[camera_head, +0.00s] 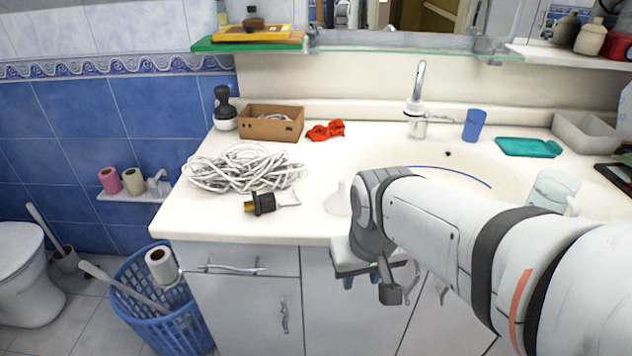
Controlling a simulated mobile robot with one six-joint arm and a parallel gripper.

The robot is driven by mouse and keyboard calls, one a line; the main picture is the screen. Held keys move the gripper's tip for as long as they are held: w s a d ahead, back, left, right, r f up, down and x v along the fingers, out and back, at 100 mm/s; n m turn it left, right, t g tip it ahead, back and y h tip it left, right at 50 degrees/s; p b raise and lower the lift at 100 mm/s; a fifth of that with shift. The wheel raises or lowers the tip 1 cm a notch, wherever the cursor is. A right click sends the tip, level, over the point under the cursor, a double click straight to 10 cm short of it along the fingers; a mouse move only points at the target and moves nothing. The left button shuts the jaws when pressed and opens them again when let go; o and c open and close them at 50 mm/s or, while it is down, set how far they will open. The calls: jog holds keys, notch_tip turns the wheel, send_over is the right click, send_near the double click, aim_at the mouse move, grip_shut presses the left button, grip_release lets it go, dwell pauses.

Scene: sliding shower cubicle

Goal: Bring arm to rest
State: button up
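My arm reaches in from the right edge and bends down at the front of the white washbasin counter (330,222). My gripper (362,280) hangs at the counter's front edge, in front of the cabinet doors. It is small and partly hidden by my own wrist, so I cannot tell whether its fingers are open or shut. I see no object held in it. My arm covers part of the counter and the basin (400,160).
A coil of white cable (243,170), a black plug-like piece (262,203), a cardboard box (271,123) and a red cloth-like item (326,131) lie on the counter's left. A clear cup (552,190) stands near my arm. A blue basket (160,305) stands on the floor at left.

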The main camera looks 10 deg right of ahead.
jog(key=shift+a+r, duration=0.1)
jog(key=shift+a, duration=0.2)
notch_tip(320, 180, up, 8)
jog(key=p, duration=0.7)
jog(key=shift+s+t, duration=0.15)
jog(key=shift+t, duration=0.15)
jog(key=shift+d, duration=0.1)
jog(key=shift+c, duration=0.3)
